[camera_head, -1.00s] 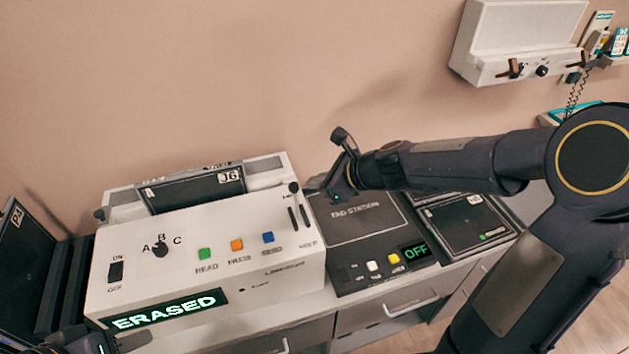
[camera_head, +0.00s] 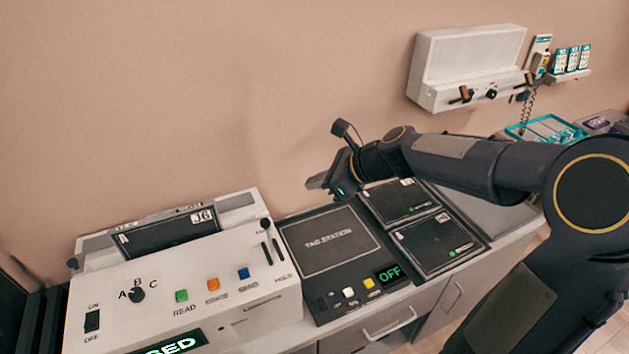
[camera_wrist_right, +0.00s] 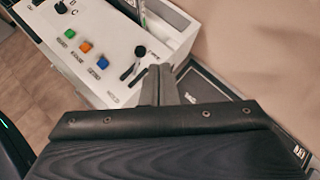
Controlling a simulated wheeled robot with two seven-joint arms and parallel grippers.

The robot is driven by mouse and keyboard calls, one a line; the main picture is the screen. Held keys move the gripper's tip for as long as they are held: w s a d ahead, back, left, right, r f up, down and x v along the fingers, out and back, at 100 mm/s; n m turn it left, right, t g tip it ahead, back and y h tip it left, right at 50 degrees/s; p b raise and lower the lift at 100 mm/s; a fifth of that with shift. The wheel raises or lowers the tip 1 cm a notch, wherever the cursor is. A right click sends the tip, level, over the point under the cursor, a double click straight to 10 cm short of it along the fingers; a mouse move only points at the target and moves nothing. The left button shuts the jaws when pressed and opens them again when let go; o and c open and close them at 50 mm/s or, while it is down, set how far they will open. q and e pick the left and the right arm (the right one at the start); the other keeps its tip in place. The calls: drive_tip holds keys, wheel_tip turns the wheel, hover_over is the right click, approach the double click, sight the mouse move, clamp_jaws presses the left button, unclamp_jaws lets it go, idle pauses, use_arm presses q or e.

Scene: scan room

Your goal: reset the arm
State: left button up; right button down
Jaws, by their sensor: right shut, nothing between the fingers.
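My right arm (camera_head: 470,165) reaches in from the right in the head view. My right gripper (camera_head: 318,183) is shut and empty, above the back edge of the black tag station (camera_head: 345,275). In the right wrist view its closed fingers (camera_wrist_right: 161,88) point toward the white reader machine. My left gripper is not in view.
The white reader machine (camera_head: 240,290) has a knob and coloured buttons, with a dark plate (camera_head: 165,235) at its back. The tag station's display reads OFF. Two black plates (camera_head: 438,242) lie right of it. A white wall box (camera_head: 465,65) and a teal tray (camera_head: 545,132) are farther right.

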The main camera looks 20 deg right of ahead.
drive_tip(key=s+f+n+g+h+b, duration=0.1)
drive_tip(key=s+f+n+b, duration=0.1)
drive_tip(key=s+n, duration=1)
drive_tip(key=s+a+f+n+g+h+b, duration=0.1)
drive_tip(key=s+f+n, duration=0.4)
drive_tip(key=s+n, duration=0.7)
drive_tip(key=shift+s+a+h+b, duration=0.25)
drive_tip(key=shift+s+h+b, duration=0.25)
drive_tip(key=shift+s, duration=0.65)
